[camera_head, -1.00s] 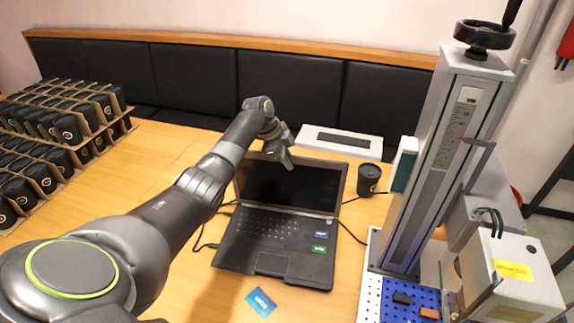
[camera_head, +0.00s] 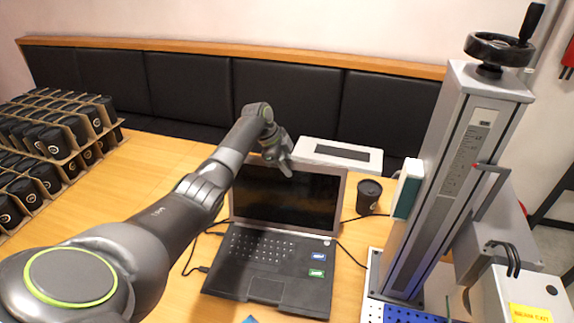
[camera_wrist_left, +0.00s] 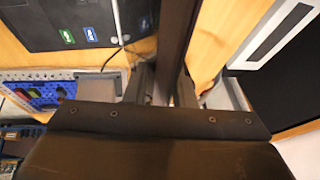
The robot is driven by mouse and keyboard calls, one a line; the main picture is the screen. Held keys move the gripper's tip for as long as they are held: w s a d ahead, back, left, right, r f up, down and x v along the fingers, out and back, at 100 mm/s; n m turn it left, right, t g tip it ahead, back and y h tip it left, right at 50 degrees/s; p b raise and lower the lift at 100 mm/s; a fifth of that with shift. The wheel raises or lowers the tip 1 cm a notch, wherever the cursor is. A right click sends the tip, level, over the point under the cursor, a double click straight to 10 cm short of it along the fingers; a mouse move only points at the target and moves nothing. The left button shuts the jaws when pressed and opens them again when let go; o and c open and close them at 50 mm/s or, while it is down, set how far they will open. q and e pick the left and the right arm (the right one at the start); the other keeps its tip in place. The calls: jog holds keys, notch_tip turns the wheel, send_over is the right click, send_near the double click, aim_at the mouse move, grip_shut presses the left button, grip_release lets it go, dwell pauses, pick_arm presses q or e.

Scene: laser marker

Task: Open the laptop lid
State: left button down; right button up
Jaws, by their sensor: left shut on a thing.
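The black laptop stands open on the wooden table. Its dark lid (camera_head: 300,203) is raised at the back, its screen facing me. Its keyboard base (camera_head: 265,288) lies flat with green and blue stickers; its corner also shows in the left wrist view (camera_wrist_left: 40,22). My left gripper (camera_head: 284,168) is at the lid's top edge. In the left wrist view the lid appears as a thin dark strip (camera_wrist_left: 176,45) seen edge-on, running between the fingers of my left gripper (camera_wrist_left: 164,88), which is shut on it. My right gripper is not in view.
A tall grey laser marker column (camera_head: 440,190) stands to the right of the laptop. A black cup (camera_head: 368,197) and a white box (camera_head: 337,155) stand behind right. Trays of black cups (camera_head: 50,145) fill the far left. Cables lie beside the laptop.

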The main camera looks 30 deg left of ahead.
pick_arm(q)
jog(key=c, duration=1.6)
grip_release()
jog(key=shift+f, duration=0.2)
jog(key=shift+w+a+f, duration=0.1)
jog(key=shift+w, duration=0.1)
jog(key=shift+s, duration=0.1)
jog(key=b+v, duration=0.3)
jog(key=v, duration=1.4)
jog(key=shift+r+b, duration=0.3)
jog(key=shift+b, duration=0.1)
